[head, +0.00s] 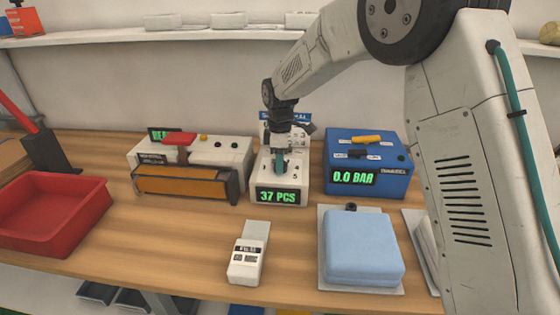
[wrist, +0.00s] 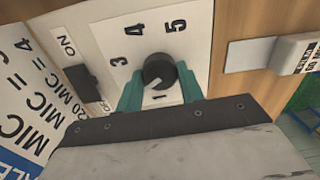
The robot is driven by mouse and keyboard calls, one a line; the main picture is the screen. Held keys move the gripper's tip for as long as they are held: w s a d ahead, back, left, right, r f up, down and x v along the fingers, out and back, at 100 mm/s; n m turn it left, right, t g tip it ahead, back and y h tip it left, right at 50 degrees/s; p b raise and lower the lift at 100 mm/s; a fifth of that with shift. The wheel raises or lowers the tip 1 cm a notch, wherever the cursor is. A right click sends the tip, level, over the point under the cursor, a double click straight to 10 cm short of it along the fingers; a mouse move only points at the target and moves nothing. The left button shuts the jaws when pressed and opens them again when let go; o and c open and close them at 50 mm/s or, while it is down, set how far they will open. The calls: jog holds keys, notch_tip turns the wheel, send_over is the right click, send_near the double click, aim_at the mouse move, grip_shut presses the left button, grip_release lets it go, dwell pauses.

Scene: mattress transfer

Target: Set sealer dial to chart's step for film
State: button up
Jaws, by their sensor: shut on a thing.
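The white unit (head: 263,183) with a green "37 PCS" display stands mid-table. Its black dial (wrist: 158,70) shows in the wrist view, with 1, 3, 4 and 5 around it; any 2 is hidden. My gripper (head: 281,162) points down at this unit. In the wrist view its teal fingers (wrist: 159,88) close on both sides of the dial. A short white mark on the dial points toward the lower left, between 1 and the left finger. The white chart (wrist: 22,90) shows partly at left, with "MIC" lines ending in 4 and other steps; it is cut off.
A white machine (head: 225,152) with an orange front and red handle is left of the unit. A blue box (head: 365,150) reading "0.0 BAR" is right. A handheld meter (head: 245,268), light-blue pad (head: 362,245) and red bin (head: 50,215) lie nearer. An ON switch (wrist: 83,82) is beside the dial.

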jog(key=o, duration=1)
jog(key=shift+r, duration=0.15)
notch_tip(320, 180, up, 8)
jog(key=shift+w+f, duration=0.15)
jog(key=shift+f, duration=0.05)
